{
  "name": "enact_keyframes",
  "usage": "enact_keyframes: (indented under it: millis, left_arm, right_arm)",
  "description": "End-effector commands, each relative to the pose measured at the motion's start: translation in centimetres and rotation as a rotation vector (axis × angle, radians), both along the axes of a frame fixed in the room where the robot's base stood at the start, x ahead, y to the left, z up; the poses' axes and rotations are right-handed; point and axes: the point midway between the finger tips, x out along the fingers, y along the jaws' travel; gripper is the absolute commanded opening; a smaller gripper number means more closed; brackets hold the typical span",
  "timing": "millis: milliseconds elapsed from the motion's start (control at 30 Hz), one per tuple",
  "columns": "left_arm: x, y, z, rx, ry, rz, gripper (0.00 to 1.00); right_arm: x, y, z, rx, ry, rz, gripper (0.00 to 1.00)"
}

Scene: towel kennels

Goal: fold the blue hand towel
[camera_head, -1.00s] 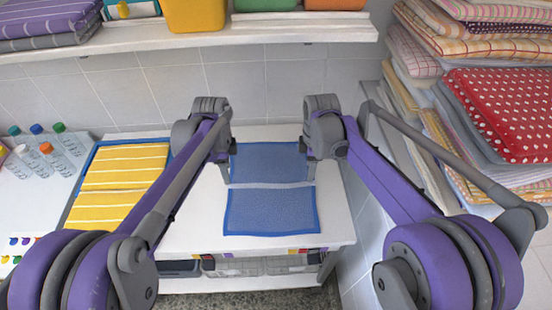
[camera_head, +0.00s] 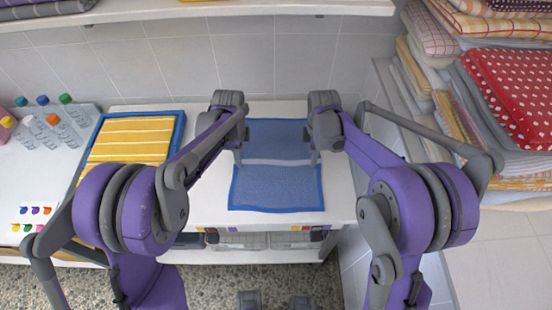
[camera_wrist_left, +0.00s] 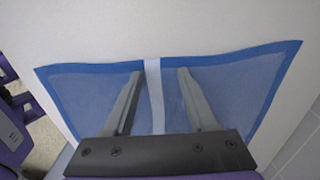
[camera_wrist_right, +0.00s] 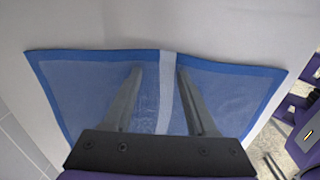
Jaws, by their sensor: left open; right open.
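The blue hand towel (camera_head: 276,187) lies flat on the white table, with a darker blue border and a pale band across its middle. My left gripper (camera_head: 238,158) is over its left edge near the pale band, and my right gripper (camera_head: 315,158) is over its right edge at the same height. In the left wrist view the towel (camera_wrist_left: 85,95) spreads under the open, empty fingers (camera_wrist_left: 160,75). In the right wrist view the towel (camera_wrist_right: 90,90) shows under the open, empty fingers (camera_wrist_right: 158,72). I cannot tell whether the fingertips touch the cloth.
A folded yellow striped towel (camera_head: 130,140) lies on a blue-edged tray at the left, beside several small bottles (camera_head: 50,128). Stacked towels (camera_head: 500,100) stand at the right. A shelf (camera_head: 220,9) runs above the back wall. Bare white table (camera_head: 338,195) surrounds the towel.

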Motion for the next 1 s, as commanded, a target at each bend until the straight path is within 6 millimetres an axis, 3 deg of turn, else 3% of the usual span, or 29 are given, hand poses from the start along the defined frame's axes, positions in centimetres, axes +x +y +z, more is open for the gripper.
enact_keyframes:
  millis: [333, 1000]
  left_arm:
    - [-0.11, 0.00, -0.35, 0.000, 0.002, 0.000, 0.57]
    - [-0.10, 0.01, -0.31, 0.000, 0.002, 0.000, 0.00]
  right_arm:
    - [-0.13, -0.01, -0.36, 0.000, 0.002, 0.000, 0.57]
    - [-0.12, -0.01, -0.35, 0.000, 0.002, 0.000, 0.00]
